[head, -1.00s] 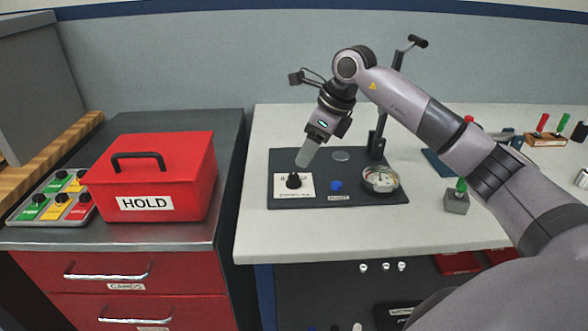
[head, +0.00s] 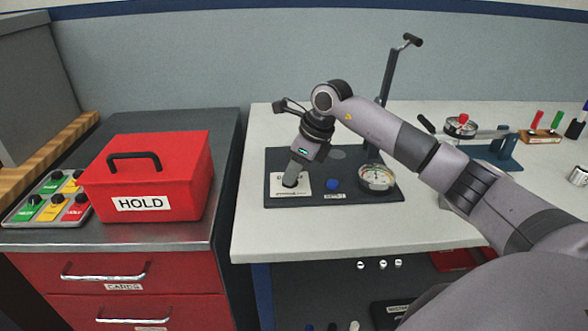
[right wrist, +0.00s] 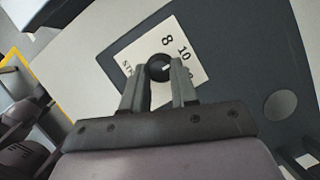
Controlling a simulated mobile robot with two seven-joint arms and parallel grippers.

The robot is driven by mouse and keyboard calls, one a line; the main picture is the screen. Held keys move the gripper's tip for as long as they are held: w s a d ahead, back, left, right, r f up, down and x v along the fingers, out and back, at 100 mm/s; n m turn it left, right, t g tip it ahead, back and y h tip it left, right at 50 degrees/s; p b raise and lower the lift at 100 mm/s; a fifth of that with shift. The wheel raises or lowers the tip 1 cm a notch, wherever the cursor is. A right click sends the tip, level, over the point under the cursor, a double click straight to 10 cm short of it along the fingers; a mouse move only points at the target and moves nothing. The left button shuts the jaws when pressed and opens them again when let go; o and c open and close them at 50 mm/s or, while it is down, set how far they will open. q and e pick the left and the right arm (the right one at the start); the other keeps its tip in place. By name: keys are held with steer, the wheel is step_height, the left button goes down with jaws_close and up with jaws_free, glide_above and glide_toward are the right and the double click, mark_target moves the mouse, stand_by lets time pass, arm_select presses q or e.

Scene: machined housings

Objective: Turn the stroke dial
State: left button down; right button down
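The stroke dial (right wrist: 160,67) is a round black knob with a white pointer mark, on a white plate (right wrist: 187,42) whose visible print includes 8, 10 and part of a word starting "ST". In the head view, the plate (head: 304,187) is at the left of a dark panel, and the gripper mostly hides the knob. My right gripper (right wrist: 159,72) points down at the dial. Its two fingers stand one on each side of the knob and look closed on it, with no clear gap. My left gripper is out of view.
The dark panel (head: 350,192) also carries a blue button (head: 333,184), a round gauge (head: 377,178) and an upright lever (head: 392,80) behind. A red HOLD box (head: 160,180) stands on the cabinet to the left. The front of the white table (head: 350,230) is clear.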

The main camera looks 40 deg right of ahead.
steer(key=shift+m, duration=0.4)
steer(key=shift+a+r+m+t+h+p, duration=0.15)
steer(key=shift+m+t+h+p, duration=0.2)
steer(key=shift+m, duration=0.65)
steer(key=m+h, duration=0.2)
steer(key=m, duration=0.3)
steer(key=shift+a, duration=0.2)
steer(key=shift+m+h, duration=0.35)
steer(key=shift+m, duration=0.25)
steer(key=c, duration=0.9)
jaws_free()
steer(key=shift+o, duration=0.2)
steer(key=shift+s, duration=0.1)
